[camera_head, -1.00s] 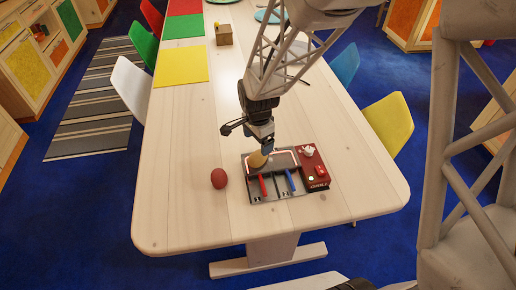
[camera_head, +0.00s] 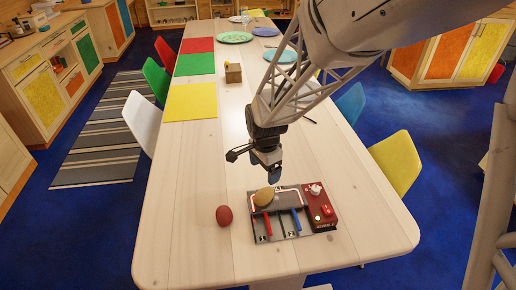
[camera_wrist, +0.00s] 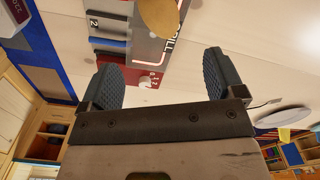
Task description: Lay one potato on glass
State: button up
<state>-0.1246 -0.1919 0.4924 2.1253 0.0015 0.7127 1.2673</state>
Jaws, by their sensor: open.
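A tan potato (camera_head: 264,196) lies on the dark grey pad at the back of a small panel (camera_head: 291,225). The pad has a pale outline, and the wrist view shows part of a word beside it. The potato also shows at the top of the wrist view (camera_wrist: 160,16). My gripper (camera_head: 273,176) hangs just above and behind the potato, apart from it. Its two dark ribbed fingers are spread and empty in the wrist view (camera_wrist: 162,76). A clear drinking glass (camera_head: 244,19) seems to stand at the table's far end; it is small and hard to make out.
A dark red, egg-shaped object (camera_head: 224,216) lies left of the panel. The panel has red and blue bars and a red switch box (camera_head: 319,209). A wooden block (camera_head: 233,73), coloured mats (camera_head: 190,103) and plates (camera_head: 235,37) lie farther back. The table's front left is clear.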

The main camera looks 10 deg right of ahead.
jog(key=s+d+r+n+t, duration=0.1)
jog(key=s+d+r+n, duration=0.2)
jog(key=s+r+n, duration=0.3)
jog(key=s+d+r+n+t, duration=0.1)
jog(key=s+d+r+n, duration=0.3)
jog(key=s+r, duration=0.9)
jog(key=s+n, duration=0.3)
jog(key=s, duration=0.1)
jog(key=shift+t, duration=0.3)
